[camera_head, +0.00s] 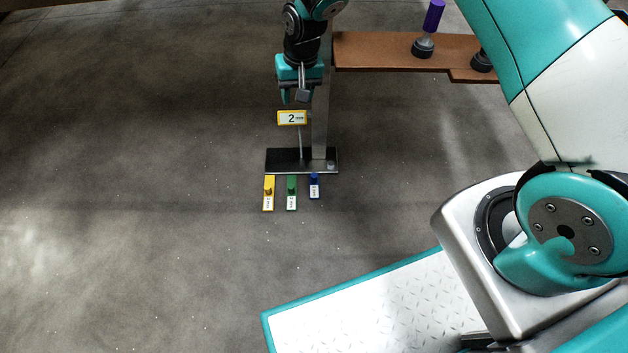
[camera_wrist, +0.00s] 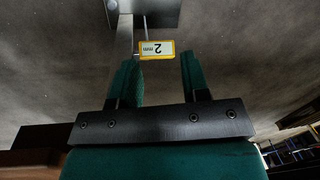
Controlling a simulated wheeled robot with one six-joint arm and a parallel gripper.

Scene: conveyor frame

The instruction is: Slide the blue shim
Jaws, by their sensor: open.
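The blue shim (camera_head: 314,186) lies on the floor in the head view, at the front edge of a dark base plate (camera_head: 277,160). It is the rightmost of three shims, with a white label on its near end. The green shim (camera_head: 291,193) and the yellow shim (camera_head: 268,193) lie to its left. A yellow-framed sign reading "2 mm" (camera_head: 292,118) stands above the plate. My gripper (camera_head: 296,97) is open, high above the plate and apart from the shims. In the wrist view the sign (camera_wrist: 157,49) shows between the fingertips. No shim shows in that view.
A grey post (camera_head: 320,125) rises from the plate close to my gripper. A brown beam (camera_head: 385,50) runs to the right of the post, carrying a purple-handled object (camera_head: 433,20) on a dark foot. The floor left of and in front of the shims is clear.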

